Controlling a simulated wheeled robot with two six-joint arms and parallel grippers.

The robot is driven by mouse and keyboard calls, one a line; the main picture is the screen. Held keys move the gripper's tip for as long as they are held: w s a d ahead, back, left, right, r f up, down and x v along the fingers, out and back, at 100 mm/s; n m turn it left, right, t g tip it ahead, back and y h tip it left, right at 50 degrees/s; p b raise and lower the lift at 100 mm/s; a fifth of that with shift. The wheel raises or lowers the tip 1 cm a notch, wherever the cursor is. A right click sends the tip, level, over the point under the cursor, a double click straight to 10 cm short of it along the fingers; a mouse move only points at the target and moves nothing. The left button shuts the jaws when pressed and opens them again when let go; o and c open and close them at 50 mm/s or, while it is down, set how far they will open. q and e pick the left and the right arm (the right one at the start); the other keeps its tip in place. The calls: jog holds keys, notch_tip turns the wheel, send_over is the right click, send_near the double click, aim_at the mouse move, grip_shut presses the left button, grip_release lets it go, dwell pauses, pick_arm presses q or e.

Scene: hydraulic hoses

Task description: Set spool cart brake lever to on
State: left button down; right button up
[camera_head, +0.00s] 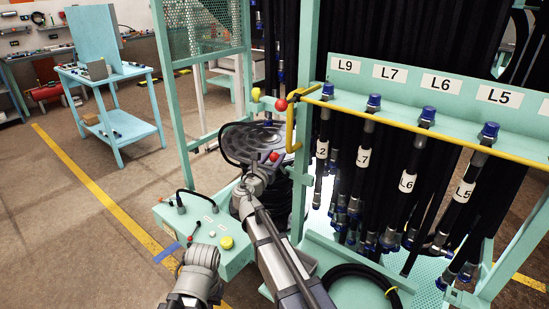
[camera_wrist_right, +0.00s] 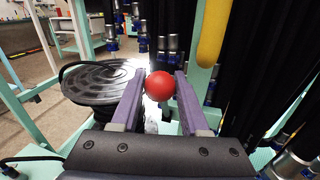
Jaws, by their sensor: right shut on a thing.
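The red ball knob of a lever (camera_head: 274,156) shows in the head view at the near edge of the dark round spool (camera_head: 242,141). My right gripper (camera_head: 268,163) is at this knob. In the right wrist view the knob (camera_wrist_right: 160,85) sits between the two fingers of my right gripper (camera_wrist_right: 160,92), which is shut on it. The lever's shaft is mostly hidden, so its on or off position cannot be read. The spool (camera_wrist_right: 100,80) lies left of the fingers there. In the head view a grey link of my left arm shows at the bottom; its gripper is not visible.
A yellow bar (camera_head: 290,125) with another red ball (camera_head: 281,105) is just above my right gripper. Hanging hoses (camera_head: 365,170) crowd the right side. A teal control box (camera_head: 205,235) stands at front left. A teal cart (camera_head: 115,125) stands back left, with open floor before it.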

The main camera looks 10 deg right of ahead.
grip_shut()
dwell(0.7)
jog(key=shift+f+b, duration=0.25)
jog(key=shift+b, duration=0.25)
jog(key=s+a+f+n+t+h+b, duration=0.2)
jog(key=s+a+f+t+b, duration=0.2)
jog(key=f+b, duration=0.7)
jog(key=shift+a+t+h+b, duration=0.4)
jog(key=shift+a+t+b, duration=0.1)
jog(key=shift+b, duration=4.4)
jog(key=o, duration=1)
grip_release()
jog(key=shift+w, duration=0.1)
